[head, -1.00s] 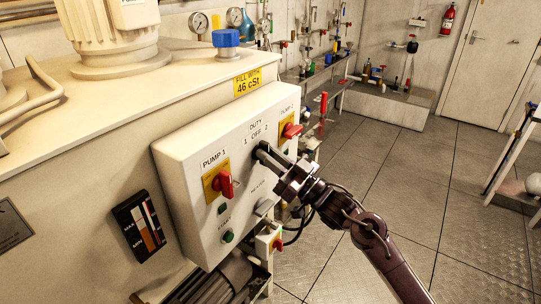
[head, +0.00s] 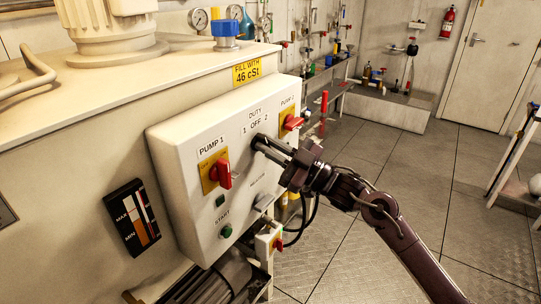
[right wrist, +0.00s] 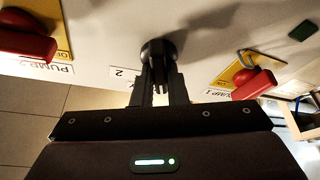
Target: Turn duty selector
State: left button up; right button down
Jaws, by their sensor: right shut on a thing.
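The duty selector is a small black knob on the white control box (head: 185,140), under the label "DUTY 1 OFF 2". It is largely hidden by my gripper in the head view, but its round black base (right wrist: 158,50) shows in the right wrist view. My right gripper (head: 262,143) reaches in from the right, its two dark fingers shut on the knob. The fingers (right wrist: 160,85) point straight at the panel in the right wrist view. The knob's exact pointing direction cannot be told. My left gripper is not in view.
Red switches on yellow plates, Pump 1 (head: 222,174) and Pump 2 (head: 291,123), flank the selector. A green start button (head: 226,231) sits below. Another red switch (head: 277,243) is on a small box under the panel. The floor at right is open.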

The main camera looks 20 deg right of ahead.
jog(key=shift+n+g+y+b, duration=0.3)
jog(key=shift+n+g+b, duration=0.45)
jog(key=shift+n, duration=0.7)
jog(key=shift+n+g+y+b, duration=0.3)
jog(key=shift+n+g+b, duration=0.4)
jog(key=shift+n, duration=0.75)
jog(key=c, duration=1.4)
grip_release()
jog(key=shift+c, duration=0.2)
jog(key=b+v, duration=0.2)
jog(key=v, duration=0.5)
jog(key=shift+s+d, duration=0.25)
jog(key=shift+d, duration=0.05)
jog(key=shift+f, duration=0.25)
